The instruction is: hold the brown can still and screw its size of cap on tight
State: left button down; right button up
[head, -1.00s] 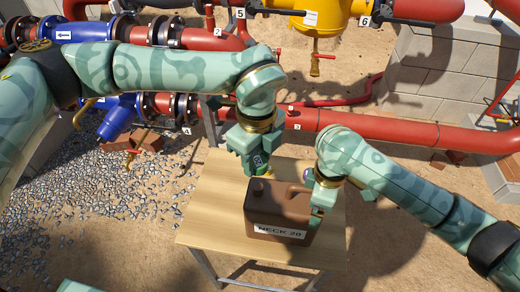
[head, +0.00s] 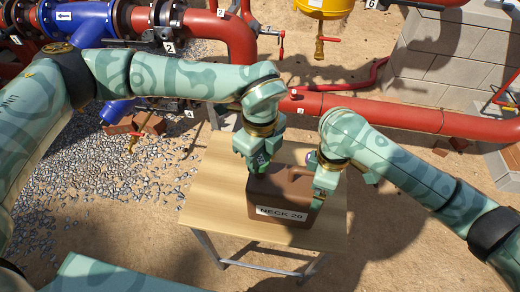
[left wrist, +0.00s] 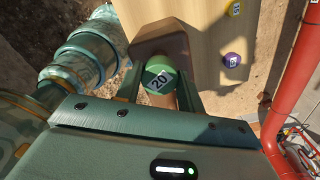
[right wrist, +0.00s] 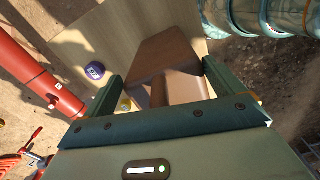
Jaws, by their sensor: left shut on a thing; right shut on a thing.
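The brown can (head: 285,190), labelled "NECK 20", stands upright on a wooden table. My right gripper (head: 324,182) is shut on it at its right side, by the handle, which shows in the right wrist view (right wrist: 178,88). My left gripper (head: 258,160) points down over the can's neck and is shut on a green cap (left wrist: 160,78) marked "20". The cap is at the top of the can, over the neck. The neck is hidden by cap and fingers, so I cannot tell how far the cap sits on it.
A purple cap (left wrist: 233,60) and a yellow cap (left wrist: 235,9) lie loose on the wooden table (head: 205,190). Red pipework (head: 390,115) runs behind the table. Gravel (head: 130,180) and sandy ground lie around it. The table's front left is bare.

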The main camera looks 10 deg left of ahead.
pick_arm(q)
jog(key=shift+f, duration=0.2)
dwell(0.4)
jog(key=shift+f, duration=0.9)
jog(key=m, duration=0.8)
jog(key=shift+f, duration=0.15)
